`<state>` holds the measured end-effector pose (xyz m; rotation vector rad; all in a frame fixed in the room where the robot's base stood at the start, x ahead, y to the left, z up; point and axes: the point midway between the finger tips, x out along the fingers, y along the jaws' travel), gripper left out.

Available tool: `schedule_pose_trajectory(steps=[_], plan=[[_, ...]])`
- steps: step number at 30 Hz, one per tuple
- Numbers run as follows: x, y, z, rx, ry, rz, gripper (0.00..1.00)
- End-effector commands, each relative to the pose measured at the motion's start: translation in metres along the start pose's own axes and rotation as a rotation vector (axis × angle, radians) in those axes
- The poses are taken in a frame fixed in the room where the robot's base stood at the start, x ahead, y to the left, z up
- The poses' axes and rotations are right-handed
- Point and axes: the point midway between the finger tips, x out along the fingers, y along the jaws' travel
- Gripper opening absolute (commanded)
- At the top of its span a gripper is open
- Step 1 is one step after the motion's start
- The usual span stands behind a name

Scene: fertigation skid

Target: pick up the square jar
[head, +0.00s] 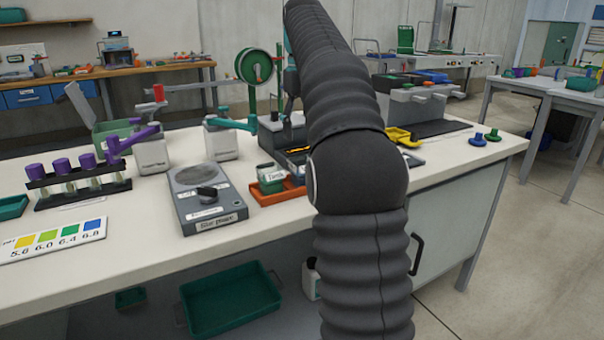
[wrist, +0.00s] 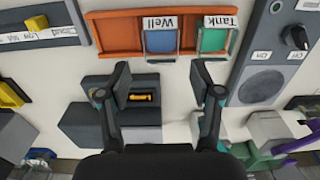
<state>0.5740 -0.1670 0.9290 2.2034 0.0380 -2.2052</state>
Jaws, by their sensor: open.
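Two square-looking jars sit side by side in an orange tray (wrist: 112,32): one labelled "Well" (wrist: 160,42) with a bluish body, one labelled "Tank" (wrist: 213,40) with a green body. I cannot tell which is the task's square jar. In the head view the Tank jar (head: 269,186) shows at the tray's (head: 279,195) left end; my arm hides the rest. My gripper (wrist: 160,76) is open and empty in the wrist view, its fingers pointing toward the tray and apart from both jars. Its fingers are hidden behind my arm in the head view.
A grey stirrer-like box with a black knob (head: 207,193) stands left of the tray. A dark device with a yellow part (wrist: 140,98) lies between my fingers in the wrist view. Purple-capped vials in a rack (head: 78,182) and a pH colour card (head: 55,240) lie further left.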

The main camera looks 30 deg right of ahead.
Motion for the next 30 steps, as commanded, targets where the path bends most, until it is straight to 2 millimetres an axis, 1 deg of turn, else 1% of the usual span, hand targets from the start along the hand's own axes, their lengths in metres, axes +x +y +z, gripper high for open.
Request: schedule_pose_trajectory(steps=[1, 3, 6, 9, 14, 17, 24, 27, 30], plan=[[0.011, 0.000, 0.001, 0.000, -0.004, -0.001, 0.65], [0.026, -0.001, 0.001, 0.000, -0.002, -0.001, 0.65], [0.042, -0.001, 0.001, 0.000, -0.002, -0.001, 0.65], [0.053, -0.001, 0.000, 0.000, -0.001, 0.000, 0.65], [0.060, 0.000, 0.000, 0.000, 0.001, 0.000, 0.65], [0.068, -0.001, -0.001, 0.000, 0.000, 0.000, 0.65], [0.102, -0.002, -0.002, 0.000, -0.002, -0.001, 0.65], [0.109, -0.002, -0.002, 0.000, 0.000, 0.000, 0.65], [0.112, -0.002, -0.002, 0.000, 0.001, 0.000, 0.65]])
